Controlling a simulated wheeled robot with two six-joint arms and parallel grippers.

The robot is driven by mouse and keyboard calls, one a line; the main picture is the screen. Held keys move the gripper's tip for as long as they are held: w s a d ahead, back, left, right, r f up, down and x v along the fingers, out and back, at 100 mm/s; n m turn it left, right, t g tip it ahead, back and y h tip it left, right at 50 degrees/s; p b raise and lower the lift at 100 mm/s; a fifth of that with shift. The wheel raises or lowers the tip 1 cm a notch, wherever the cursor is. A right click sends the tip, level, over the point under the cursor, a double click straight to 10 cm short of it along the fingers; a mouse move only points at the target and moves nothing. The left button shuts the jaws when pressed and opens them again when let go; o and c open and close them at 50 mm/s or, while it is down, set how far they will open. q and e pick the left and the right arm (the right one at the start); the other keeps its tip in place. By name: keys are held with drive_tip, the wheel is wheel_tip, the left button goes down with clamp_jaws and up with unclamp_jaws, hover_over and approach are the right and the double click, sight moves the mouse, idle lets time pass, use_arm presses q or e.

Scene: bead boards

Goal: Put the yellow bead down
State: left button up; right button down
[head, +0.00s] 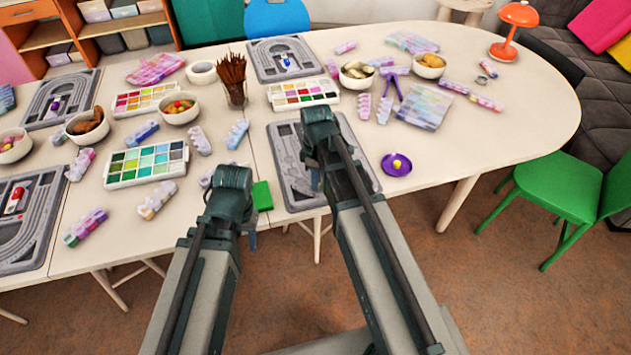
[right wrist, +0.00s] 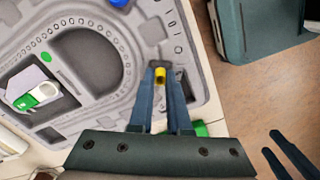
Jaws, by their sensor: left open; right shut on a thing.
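My right gripper (head: 315,180) is over the grey bead board (head: 284,150) at the table's front edge. In the right wrist view, my right gripper (right wrist: 160,76) is shut on a small yellow bead (right wrist: 160,75) between its fingertips, over the board's rim; I cannot tell whether the bead touches the board. The head view hides this bead. Another yellow piece (head: 397,164) lies on a purple saucer (head: 388,170) right of the board. My left gripper (head: 252,238) is open and empty, in front of the table edge.
A green block (head: 262,196) lies left of the board. In the right wrist view, a green bead (right wrist: 46,57) and a blue bead (right wrist: 118,2) are on the board, and a green-and-white item (right wrist: 38,92) lies in its recess. Paint trays (head: 303,104) stand behind. Table room right of the saucer is clear.

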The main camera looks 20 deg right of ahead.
drive_tip(key=shift+f, duration=0.25)
drive_tip(key=c, duration=0.9)
unclamp_jaws()
drive_tip(key=shift+r, duration=0.1)
wheel_tip(320, 180, up, 12)
drive_tip(key=r+p, duration=0.1)
drive_tip(key=p, duration=1.1)
drive_tip(key=shift+s+a+f+m+h, duration=0.1)
drive_tip(key=shift+s+a+m+h, duration=0.1)
drive_tip(key=shift+s+a+m, duration=1.8)
drive_tip(key=shift+s+a+f+m+h, duration=0.15)
drive_tip(key=shift+s+a+m, duration=0.65)
drive_tip(key=shift+s+a, duration=1.35)
drive_tip(key=shift+s+a+m+h, duration=0.25)
drive_tip(key=shift+s+a+m, duration=1)
drive_tip(key=shift+s, duration=1.75)
drive_tip(key=shift+d, duration=0.15)
